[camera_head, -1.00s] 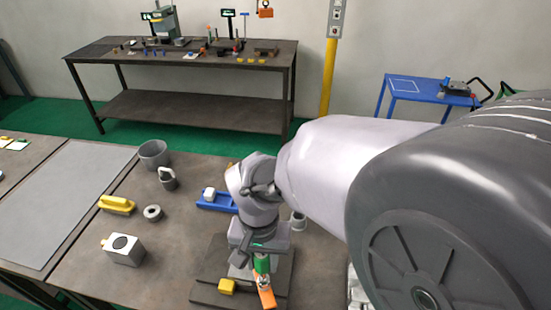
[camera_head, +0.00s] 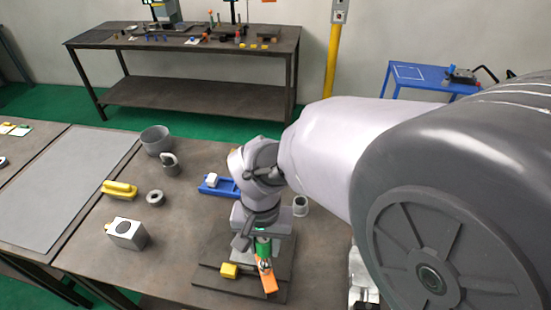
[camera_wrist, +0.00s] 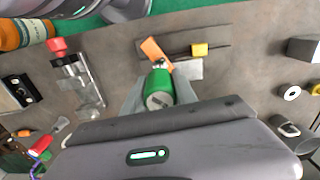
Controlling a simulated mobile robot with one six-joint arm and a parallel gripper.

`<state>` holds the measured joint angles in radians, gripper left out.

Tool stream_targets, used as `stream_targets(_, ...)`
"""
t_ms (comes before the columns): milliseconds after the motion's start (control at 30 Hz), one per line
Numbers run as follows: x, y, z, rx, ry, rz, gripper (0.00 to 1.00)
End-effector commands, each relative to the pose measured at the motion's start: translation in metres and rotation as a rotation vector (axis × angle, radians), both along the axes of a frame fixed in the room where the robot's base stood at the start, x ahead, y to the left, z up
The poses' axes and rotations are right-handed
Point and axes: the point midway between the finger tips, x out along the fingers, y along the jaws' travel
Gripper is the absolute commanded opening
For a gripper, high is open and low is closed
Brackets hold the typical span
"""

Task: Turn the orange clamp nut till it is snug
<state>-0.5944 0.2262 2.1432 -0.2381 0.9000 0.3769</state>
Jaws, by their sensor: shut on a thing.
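The orange clamp nut (camera_head: 268,280) shows as an orange bar-like piece at the front of a dark base plate (camera_head: 208,279). In the wrist view the orange piece (camera_wrist: 153,48) lies slanted just beyond my fingers. My gripper (camera_head: 262,246) points down over the plate, shut on a green cylinder (camera_wrist: 158,84) beside the orange piece. The green cylinder also shows in the head view (camera_head: 263,249). The fingers are on either side of the green cylinder, not on the orange piece. How the green and orange parts join is hidden.
A yellow block (camera_head: 229,270) sits on the plate left of the orange piece. A grey block (camera_head: 127,233), a grey ring (camera_head: 155,197), a yellow part (camera_head: 119,189), a blue tray (camera_head: 217,186) and a grey cup (camera_head: 156,140) stand to the left. The grey mat (camera_head: 65,195) is clear.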

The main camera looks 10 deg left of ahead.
Motion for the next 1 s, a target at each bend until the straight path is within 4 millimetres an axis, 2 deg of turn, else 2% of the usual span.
stream_targets(500, 0.0, 0.0, -0.014, 0.0, 0.0, 0.0, 0.0)
stream_targets(767, 0.0, 0.0, -0.014, 0.0, 0.0, 0.0, 0.0)
stream_targets(800, 0.0, 0.0, -0.014, 0.0, 0.0, 0.0, 0.3)
stream_targets(933, 0.0, 0.0, -0.014, 0.0, 0.0, 0.0, 0.04)
stream_targets(967, 0.0, 0.0, -0.014, 0.0, 0.0, 0.0, 0.0)
stream_targets(1000, 0.0, 0.0, -0.014, 0.0, 0.0, 0.0, 0.0)
